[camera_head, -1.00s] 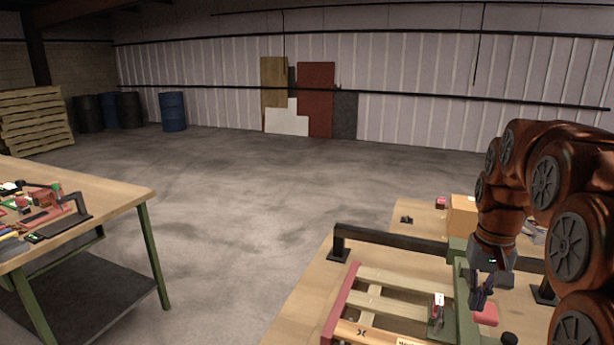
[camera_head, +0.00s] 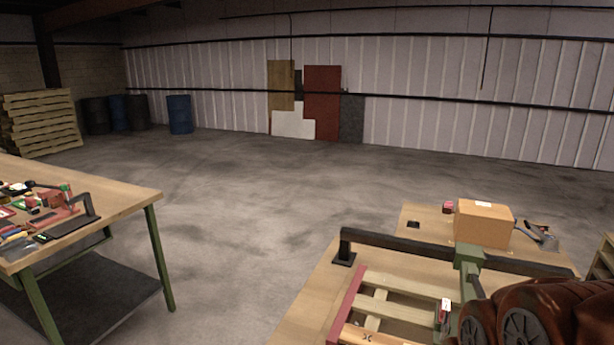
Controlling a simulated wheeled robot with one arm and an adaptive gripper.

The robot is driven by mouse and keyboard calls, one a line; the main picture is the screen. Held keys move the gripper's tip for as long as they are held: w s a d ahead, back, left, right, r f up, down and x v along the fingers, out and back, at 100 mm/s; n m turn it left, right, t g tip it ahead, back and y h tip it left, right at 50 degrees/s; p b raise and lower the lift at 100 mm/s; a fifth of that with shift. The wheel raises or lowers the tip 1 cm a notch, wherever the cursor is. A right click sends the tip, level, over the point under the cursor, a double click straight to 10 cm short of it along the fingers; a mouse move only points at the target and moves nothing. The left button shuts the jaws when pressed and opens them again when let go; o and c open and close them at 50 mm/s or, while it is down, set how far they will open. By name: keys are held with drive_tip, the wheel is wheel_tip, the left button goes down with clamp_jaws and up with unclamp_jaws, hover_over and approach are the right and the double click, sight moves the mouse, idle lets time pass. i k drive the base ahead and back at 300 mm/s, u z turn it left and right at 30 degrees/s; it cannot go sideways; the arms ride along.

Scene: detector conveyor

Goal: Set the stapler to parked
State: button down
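I cannot tell for sure which thing is the stapler. A small red, dark and white item (camera_head: 443,314) stands at the right end of the pale slatted frame, beside a green upright. A dark tool with a bluish part (camera_head: 540,232) lies at the back right of the near table, too small to name. My gripper is not in view; only brown links of my arm show at the lower right, and they hide that part of the table.
A black rail (camera_head: 400,240) crosses the near table (camera_head: 310,290), joined by a green bracket (camera_head: 468,257). A cardboard box (camera_head: 484,225) stands behind it. A cluttered workbench (camera_head: 120,195) is at the left. The floor between is clear.

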sight(469, 258)
drive_tip(key=u, duration=1.5)
drive_tip(key=k, duration=0.65)
drive_tip(key=z, duration=1)
drive_tip(key=i, duration=0.5)
drive_tip(key=z, duration=0.05)
